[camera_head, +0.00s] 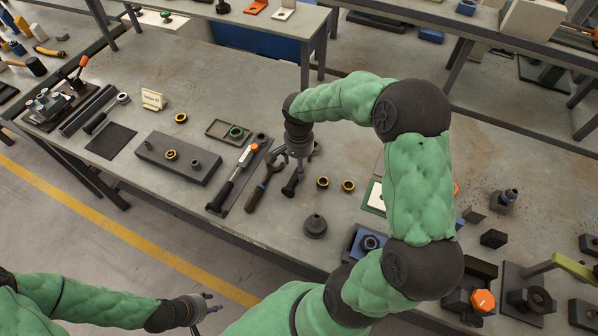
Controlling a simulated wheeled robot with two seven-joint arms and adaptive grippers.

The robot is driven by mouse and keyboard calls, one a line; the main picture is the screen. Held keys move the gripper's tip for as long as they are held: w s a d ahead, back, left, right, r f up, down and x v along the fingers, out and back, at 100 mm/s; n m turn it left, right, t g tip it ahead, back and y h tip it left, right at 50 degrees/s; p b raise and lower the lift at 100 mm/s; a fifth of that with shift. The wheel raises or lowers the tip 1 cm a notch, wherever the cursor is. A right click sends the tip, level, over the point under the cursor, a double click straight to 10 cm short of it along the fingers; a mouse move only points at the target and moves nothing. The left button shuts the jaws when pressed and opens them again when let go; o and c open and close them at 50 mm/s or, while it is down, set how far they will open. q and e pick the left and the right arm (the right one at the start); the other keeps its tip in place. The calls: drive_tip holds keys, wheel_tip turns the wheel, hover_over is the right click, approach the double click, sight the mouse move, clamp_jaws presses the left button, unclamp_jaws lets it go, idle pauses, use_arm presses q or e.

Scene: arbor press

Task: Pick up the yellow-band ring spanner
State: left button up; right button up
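I cannot pick out a ring spanner with a clear yellow band. A dark spanner (264,183) with a small orange-brown mark on its handle lies on the workbench beside a torque wrench. A dark tool (104,115) with a ring-like end lies farther left; no yellow shows on it. My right gripper (299,166) points down over the bench, just right of the dark spanner and close above a small black tool (290,186). Whether its fingers touch anything is unclear. My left gripper (211,303) is off the bench's front edge, fingers apart and empty.
The workbench (215,80) has free room at the back left. My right arm hides part of the bench.

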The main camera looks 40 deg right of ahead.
drive_tip(key=shift+f+b, duration=0.65)
drive_tip(key=shift+f, duration=2.05)
clamp_jaws()
